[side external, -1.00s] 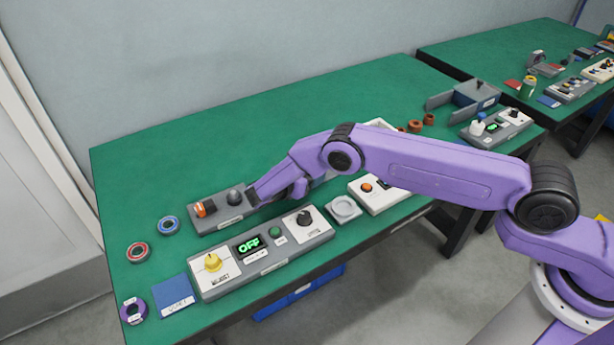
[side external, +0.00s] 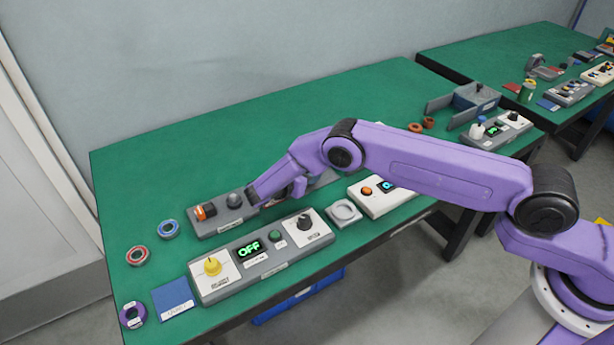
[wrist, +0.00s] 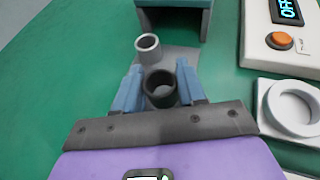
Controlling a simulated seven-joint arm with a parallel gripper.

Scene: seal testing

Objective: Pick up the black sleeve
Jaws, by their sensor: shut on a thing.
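The black sleeve (wrist: 160,90), a short dark hollow cylinder, stands upright between the two blue fingers of my gripper (wrist: 159,72) in the wrist view. The fingers are shut on it from left and right. A light grey sleeve (wrist: 148,46) stands just beyond it on a grey plate (wrist: 180,58). In the side view my gripper (side external: 292,190) is low over the middle of the green table, and my own arm hides the sleeve there. I cannot tell whether the black sleeve is clear of the surface beneath.
A blue-grey fixture (wrist: 172,8) stands beyond the sleeves. A white box with an orange button (wrist: 281,41) and a white round holder (wrist: 294,105) are at right. In the side view a grey knob panel (side external: 217,215) and an OFF control box (side external: 262,258) flank my gripper.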

